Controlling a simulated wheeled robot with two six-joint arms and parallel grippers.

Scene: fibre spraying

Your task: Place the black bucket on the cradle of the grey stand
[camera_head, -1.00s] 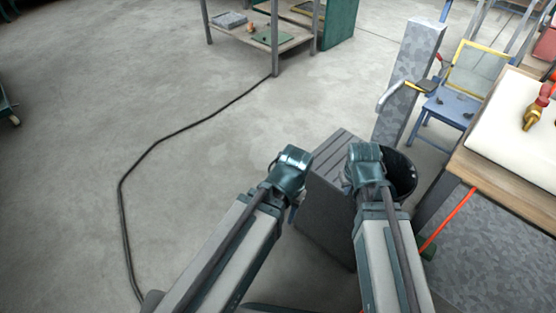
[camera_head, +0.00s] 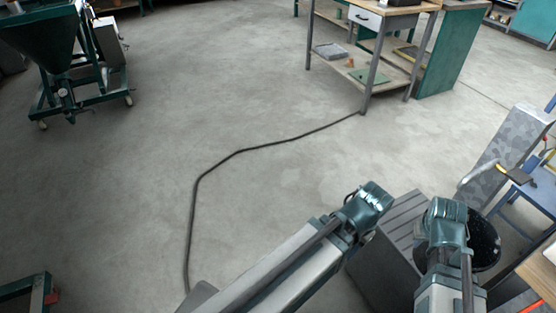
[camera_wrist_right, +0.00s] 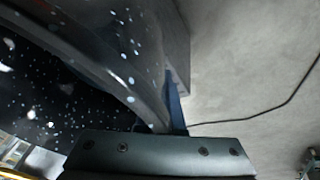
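The black bucket (camera_head: 485,240) is at the lower right of the head view, partly hidden by my right gripper (camera_head: 446,222). In the right wrist view the bucket (camera_wrist_right: 70,85) fills the left side, with white specks on its dark surface. Its rim runs into the middle of my right gripper, which appears shut on it; the fingertips are mostly hidden. My left gripper (camera_head: 370,203) is left of the bucket, with no object visible in it; its jaws are too unclear to read. I cannot make out a grey stand with a cradle for certain.
A grey slatted block (camera_head: 385,265) stands between my arms, close beside the bucket. A mottled grey column (camera_head: 505,155) and a blue chair (camera_head: 535,190) are at the right. A workbench (camera_head: 390,20) and a green wheeled hopper (camera_head: 75,70) stand farther back. A black cable (camera_head: 240,152) crosses open floor.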

